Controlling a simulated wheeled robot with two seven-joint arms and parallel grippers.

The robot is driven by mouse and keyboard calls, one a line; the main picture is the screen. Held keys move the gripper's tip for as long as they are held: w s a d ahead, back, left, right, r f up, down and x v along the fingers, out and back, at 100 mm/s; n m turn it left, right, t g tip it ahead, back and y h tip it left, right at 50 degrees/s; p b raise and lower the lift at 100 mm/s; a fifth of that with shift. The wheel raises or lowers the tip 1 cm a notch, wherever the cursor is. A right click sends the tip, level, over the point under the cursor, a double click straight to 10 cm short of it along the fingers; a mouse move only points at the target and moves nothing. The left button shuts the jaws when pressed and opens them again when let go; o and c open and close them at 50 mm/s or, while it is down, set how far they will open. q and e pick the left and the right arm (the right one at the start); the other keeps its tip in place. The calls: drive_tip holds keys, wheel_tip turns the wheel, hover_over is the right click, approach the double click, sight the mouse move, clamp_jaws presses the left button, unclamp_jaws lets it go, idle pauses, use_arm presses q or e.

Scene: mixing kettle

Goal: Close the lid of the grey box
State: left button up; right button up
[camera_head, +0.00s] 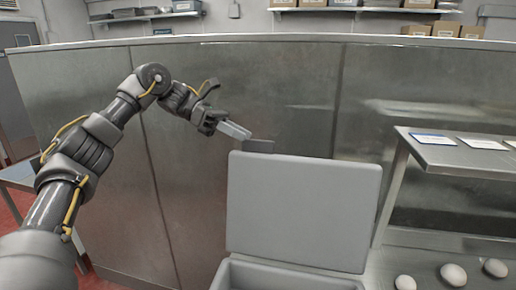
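The grey box (285,280) is at the bottom centre, cut off by the lower edge of the view. Its grey lid (302,212) stands open, raised nearly upright from the box's far side. My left gripper (244,136) is just above and left of the lid's top left corner. A light finger shows clearly. I see nothing held, and contact with the lid is unclear. My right gripper is out of view.
A metal counter wall (200,180) runs behind the box. A metal shelf (460,155) with cards stands at the right. Several white egg-like objects (453,274) lie at the lower right. Cardboard boxes (446,28) are on a high shelf. The space left of the lid looks free.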

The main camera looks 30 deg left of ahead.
sight(258, 142)
use_arm(q)
drive_tip(key=x, duration=0.4)
drive_tip(key=shift+s+d+p, duration=0.1)
drive_tip(key=shift+d+p, duration=0.05)
drive_tip(key=shift+p, duration=0.15)
drive_tip(key=shift+w+d+f, duration=0.2)
drive_tip(key=shift+d+f, duration=0.05)
drive_tip(key=shift+d, duration=0.4)
clamp_jaws()
